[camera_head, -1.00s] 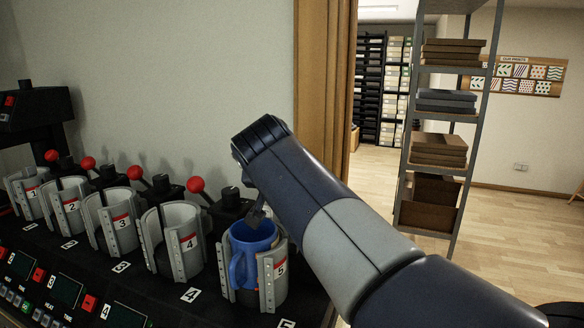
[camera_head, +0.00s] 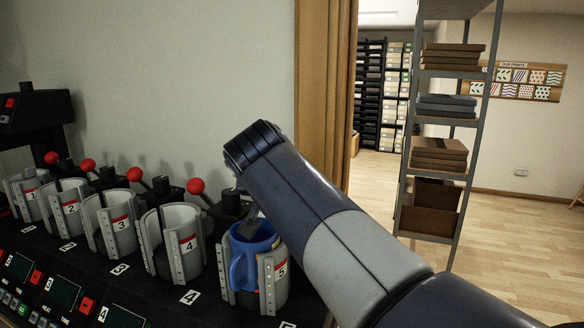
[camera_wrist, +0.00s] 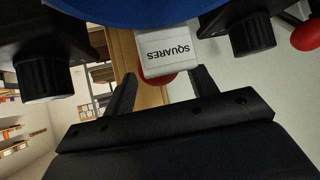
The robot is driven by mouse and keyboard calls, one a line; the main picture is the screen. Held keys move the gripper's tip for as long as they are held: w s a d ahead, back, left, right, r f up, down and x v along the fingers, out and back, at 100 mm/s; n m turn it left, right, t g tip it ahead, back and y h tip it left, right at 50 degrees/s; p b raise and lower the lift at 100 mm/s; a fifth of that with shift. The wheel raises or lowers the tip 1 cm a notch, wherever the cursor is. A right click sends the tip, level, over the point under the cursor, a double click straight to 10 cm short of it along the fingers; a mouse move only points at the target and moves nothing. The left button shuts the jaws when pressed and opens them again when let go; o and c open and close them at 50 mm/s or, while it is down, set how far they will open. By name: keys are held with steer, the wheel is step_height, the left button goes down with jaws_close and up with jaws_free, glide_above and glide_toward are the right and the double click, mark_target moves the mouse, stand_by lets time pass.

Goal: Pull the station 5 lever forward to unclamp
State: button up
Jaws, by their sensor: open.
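Station 5's grey clamp (camera_head: 273,284) holds a blue mug (camera_head: 241,268), handle toward the camera. A red lever knob (camera_head: 196,187) stands left of the black housing (camera_head: 231,202) behind it; I cannot tell for sure whether this lever is station 5's. My gripper (camera_head: 252,214) is just above and behind the mug, mostly hidden by my arm. In the wrist view it is open. I see no contact.
Clamps for stations 4 (camera_head: 188,246), 3 (camera_head: 122,225), 2 (camera_head: 70,208) and 1 (camera_head: 31,196) run leftward, with more red knobs behind. In the wrist view, black housings flank the fingers, and another red knob (camera_wrist: 306,36) is at right. A shelf rack (camera_head: 440,115) stands beyond the doorway.

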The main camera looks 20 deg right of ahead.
steer(key=shift+s+a+r+p, duration=0.1)
steer(key=shift+s+r+p, duration=0.15)
steer(key=shift+r+p, duration=0.65)
steer(key=shift+s+a+r+p, duration=0.1)
steer(key=shift+s+r+p, duration=0.15)
steer(key=shift+r+p, duration=0.65)
steer(key=shift+s+a+r+p, duration=0.1)
steer(key=shift+s+r+p, duration=0.2)
steer(key=shift+r, duration=1.05)
steer(key=p+v, duration=0.1)
steer(key=v, duration=0.4)
steer(key=shift+s+a+r, duration=0.1)
steer(key=shift+s+r, duration=0.15)
steer(key=shift+s, duration=0.1)
steer(key=b+x, duration=0.1)
steer(key=x, duration=0.4)
steer(key=f+b+x, duration=0.1)
steer(key=x, duration=0.1)
steer(key=shift+s+f+b, duration=0.1)
steer(key=shift+f+b, duration=0.65)
steer(key=shift+f, duration=0.25)
